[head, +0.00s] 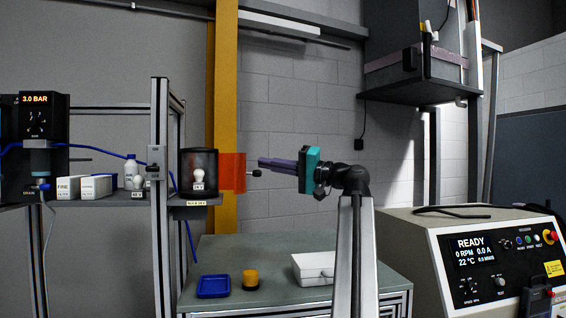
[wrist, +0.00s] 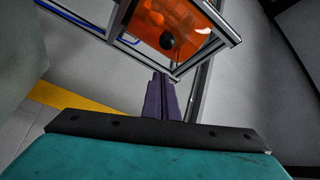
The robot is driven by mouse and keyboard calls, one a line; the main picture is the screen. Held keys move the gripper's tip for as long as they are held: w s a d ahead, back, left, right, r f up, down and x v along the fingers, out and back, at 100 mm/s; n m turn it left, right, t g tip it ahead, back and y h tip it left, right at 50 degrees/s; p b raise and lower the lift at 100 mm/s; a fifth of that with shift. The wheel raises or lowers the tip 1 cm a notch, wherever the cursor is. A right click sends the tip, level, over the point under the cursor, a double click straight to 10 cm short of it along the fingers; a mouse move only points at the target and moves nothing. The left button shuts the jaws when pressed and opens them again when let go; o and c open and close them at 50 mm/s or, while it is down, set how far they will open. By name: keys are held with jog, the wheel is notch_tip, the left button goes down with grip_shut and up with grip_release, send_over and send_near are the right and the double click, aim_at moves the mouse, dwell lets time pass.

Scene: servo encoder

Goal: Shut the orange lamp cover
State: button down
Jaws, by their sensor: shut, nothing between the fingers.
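The orange lamp cover (head: 231,171) is a see-through panel standing open at the right side of a dark round lamp housing (head: 186,165). A white bulb (head: 198,178) shows in the housing's open front. A black knob (head: 255,173) sticks out to the right of the cover. My gripper (head: 261,163) has purple fingers, shut and empty, pointing left close to the knob. Whether they touch it I cannot tell. In the wrist view the orange cover (wrist: 160,20) and its black knob (wrist: 167,41) lie beyond my shut fingertips (wrist: 160,77).
The housing stands on a shelf (head: 190,200) beside a metal frame post (head: 159,140). White boxes (head: 82,187) and a bottle (head: 131,170) stand left of the post. Below is a table (head: 225,250) with a blue tray (head: 213,286), an orange-yellow object (head: 251,279) and a white case (head: 313,268).

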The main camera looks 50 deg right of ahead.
jog(key=shift+s+a+f+p, duration=0.45)
jog(key=shift+s+a, duration=0.15)
jog(key=shift+a, duration=0.1)
jog(key=shift+s+a+f+p, duration=0.35)
jog(key=shift+s+a+f, duration=0.15)
jog(key=shift+a, duration=0.2)
jog(key=shift+s, duration=0.2)
